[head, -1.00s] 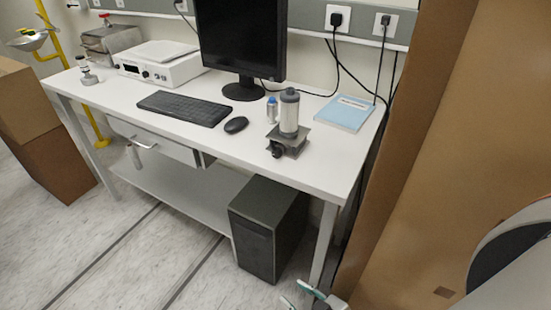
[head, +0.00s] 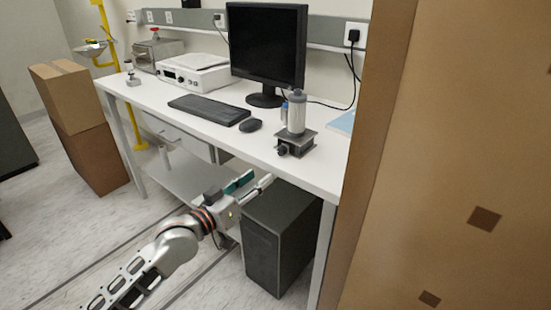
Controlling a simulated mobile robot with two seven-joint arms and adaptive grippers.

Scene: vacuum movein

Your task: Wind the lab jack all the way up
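The lab jack (head: 300,143) stands low and dark grey on the white table (head: 222,133), near its front edge at the right. Its black knob (head: 283,150) faces the front left. A grey cylinder (head: 296,118) stands upright on the jack. My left gripper (head: 259,180) reaches in from the lower left, below and left of the jack, in front of the table's edge. Its two fingers are apart with nothing between them, and it does not touch the jack. My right gripper is out of view.
Large cardboard (head: 450,150) fills the right side, beside the table end. A mouse (head: 250,125), keyboard (head: 209,110) and monitor (head: 266,45) are left of the jack. A small blue-capped bottle (head: 284,110) stands behind it. A computer case (head: 279,240) stands under the table.

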